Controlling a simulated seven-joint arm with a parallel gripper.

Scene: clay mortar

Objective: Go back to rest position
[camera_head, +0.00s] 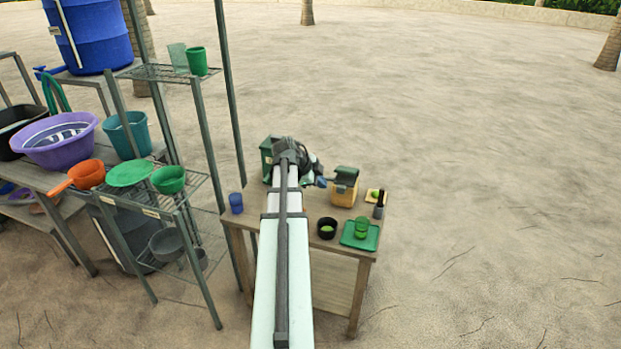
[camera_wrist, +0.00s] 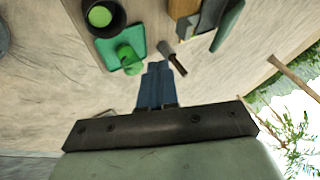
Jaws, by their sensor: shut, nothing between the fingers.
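My gripper (camera_head: 322,182) is at the back of the wooden table in the head view, partly hidden by my arm. In the wrist view its blue fingers (camera_wrist: 159,80) are together with nothing between them. A small black bowl (camera_head: 319,232) with something green inside stands near the table's front; it also shows in the wrist view (camera_wrist: 119,24). A green tray (camera_head: 348,241) with a green cup (camera_head: 362,225) on it lies to the bowl's right. A small dark upright item (camera_head: 379,209) stands near the table's right edge; I cannot tell what it is.
A yellow box with a dark green top (camera_head: 343,193) stands close right of my gripper. A metal shelf (camera_head: 205,190) stands left; open sandy ground lies right.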

